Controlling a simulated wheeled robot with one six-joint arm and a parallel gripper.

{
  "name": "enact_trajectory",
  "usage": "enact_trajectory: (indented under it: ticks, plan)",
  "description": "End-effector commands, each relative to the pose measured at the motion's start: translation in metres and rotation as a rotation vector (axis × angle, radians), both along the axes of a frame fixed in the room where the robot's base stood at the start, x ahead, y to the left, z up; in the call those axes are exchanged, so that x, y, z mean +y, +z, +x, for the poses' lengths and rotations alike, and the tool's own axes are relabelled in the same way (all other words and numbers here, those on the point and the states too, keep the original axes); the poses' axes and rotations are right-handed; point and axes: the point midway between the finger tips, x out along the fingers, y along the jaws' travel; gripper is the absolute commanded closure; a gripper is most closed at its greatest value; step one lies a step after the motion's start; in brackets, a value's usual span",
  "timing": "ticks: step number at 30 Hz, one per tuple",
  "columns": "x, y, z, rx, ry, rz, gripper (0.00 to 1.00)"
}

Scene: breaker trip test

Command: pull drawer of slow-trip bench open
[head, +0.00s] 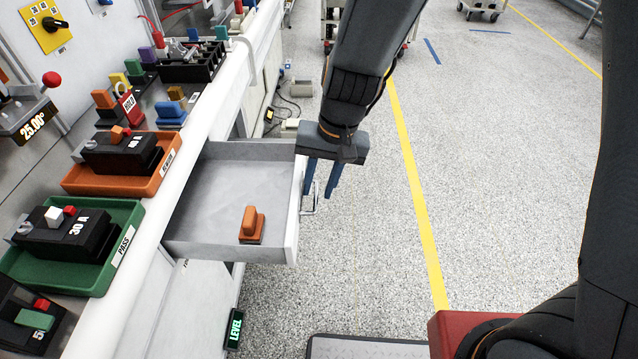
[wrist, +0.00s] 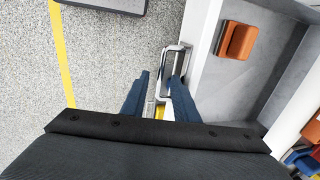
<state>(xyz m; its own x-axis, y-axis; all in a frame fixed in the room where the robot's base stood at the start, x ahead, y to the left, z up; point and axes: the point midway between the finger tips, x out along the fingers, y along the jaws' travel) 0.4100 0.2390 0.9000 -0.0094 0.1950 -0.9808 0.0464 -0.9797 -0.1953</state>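The grey drawer (head: 215,195) is pulled well out of the white bench, and its inside shows. An orange-handled block (head: 251,226) stands in it and also appears in the wrist view (wrist: 236,40). The metal handle (wrist: 171,62) is on the drawer's outer front; only part of it shows in the head view (head: 311,192). My gripper (head: 318,194) points down at the handle with its blue fingers apart. In the wrist view my gripper (wrist: 161,76) has one finger on each side of the handle's outer bar, with a visible gap on the left. Whether the right finger touches it is unclear.
An orange tray (head: 165,180) marked REWORK and a green tray (head: 125,215) marked PASS hold breakers on the bench top. A green LEVEL display (head: 235,328) is below the drawer. Speckled floor right of the drawer is clear up to a yellow line (head: 415,190).

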Motion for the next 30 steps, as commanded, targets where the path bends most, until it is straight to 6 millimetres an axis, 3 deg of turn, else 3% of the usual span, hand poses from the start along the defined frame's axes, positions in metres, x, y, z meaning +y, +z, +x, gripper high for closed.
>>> enact_trajectory:
  ticks: [15,30]
  plan:
    - [-0.013,0.065,0.002,-0.005,0.000,0.001,0.73]
    - [-0.015,0.075,0.001,-0.002,0.000,0.000,0.73]
